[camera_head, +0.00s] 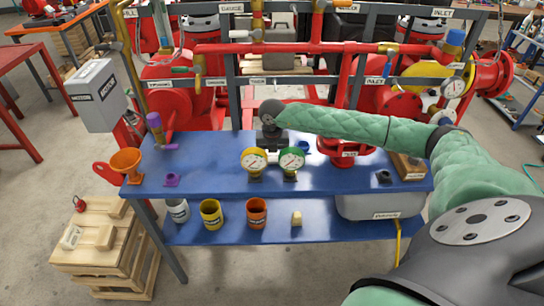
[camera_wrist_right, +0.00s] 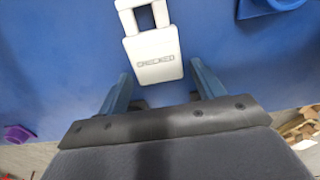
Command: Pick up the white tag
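The white tag (camera_wrist_right: 152,58) lies on the blue bench top in the right wrist view. It is a flat block with dark lettering and a square loop at its far end. My right gripper (camera_wrist_right: 163,88) is open and empty, one blue finger on each side of the tag's near end; contact is not visible. In the head view my right gripper (camera_head: 270,140) is low over the middle of the bench, behind the gauges, and largely hides the tag there. My left gripper is not in view.
A yellow gauge (camera_head: 254,161) and a green gauge (camera_head: 291,162) stand just in front of my right gripper. Red pipes (camera_head: 300,48) run behind. The bench (camera_head: 220,183) has bare room at its front.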

